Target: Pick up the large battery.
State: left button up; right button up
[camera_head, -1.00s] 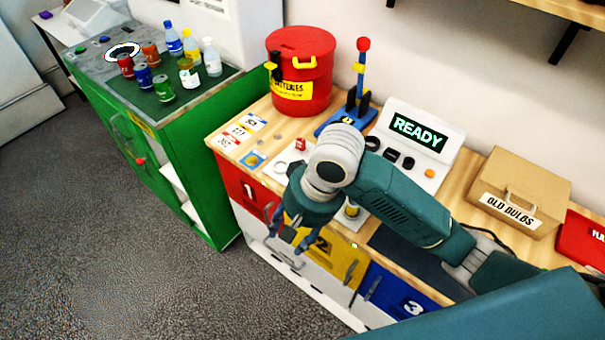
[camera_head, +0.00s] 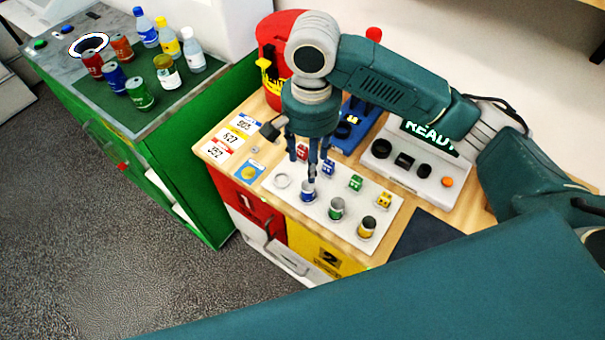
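A white tray (camera_head: 350,237) on the wooden counter holds three short cylinders that look like batteries: blue (camera_head: 308,194), green (camera_head: 337,209) and yellow-black (camera_head: 367,227). Which one counts as the large battery is not clear from their size. My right gripper (camera_head: 309,165) comes in from the right and points down. Its dark fingers look spread apart, just above the blue cylinder, with the lowest tip at or near its top. Contact cannot be told. My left gripper is not in view.
Small coloured cubes, including a green one (camera_head: 355,183) and a yellow one (camera_head: 384,200), stand behind the cylinders. A red batteries bin (camera_head: 270,35) and a grey READY panel (camera_head: 405,172) are behind. A green station (camera_head: 165,130) with cans and bottles stands left.

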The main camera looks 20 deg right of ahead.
aim_at(308, 185)
jog(key=f, duration=0.1)
jog(key=s+f, duration=0.1)
jog(key=f, duration=0.1)
jog(key=shift+s+f+p, duration=0.3)
jog(key=shift+s+f, duration=0.1)
jog(key=shift+w+f, duration=0.15)
jog(key=shift+f, duration=0.15)
jog(key=f, duration=0.1)
jog(key=f+p, duration=0.1)
jog(key=f, duration=0.1)
jog(key=f+p, duration=0.1)
jog(key=shift+a+f, duration=0.25)
jog(key=shift+f, duration=0.15)
jog(key=c, duration=0.8)
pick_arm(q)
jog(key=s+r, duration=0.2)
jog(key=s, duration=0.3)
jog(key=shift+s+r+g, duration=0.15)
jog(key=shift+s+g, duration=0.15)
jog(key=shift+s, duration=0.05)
pick_arm(e)
grip_shut()
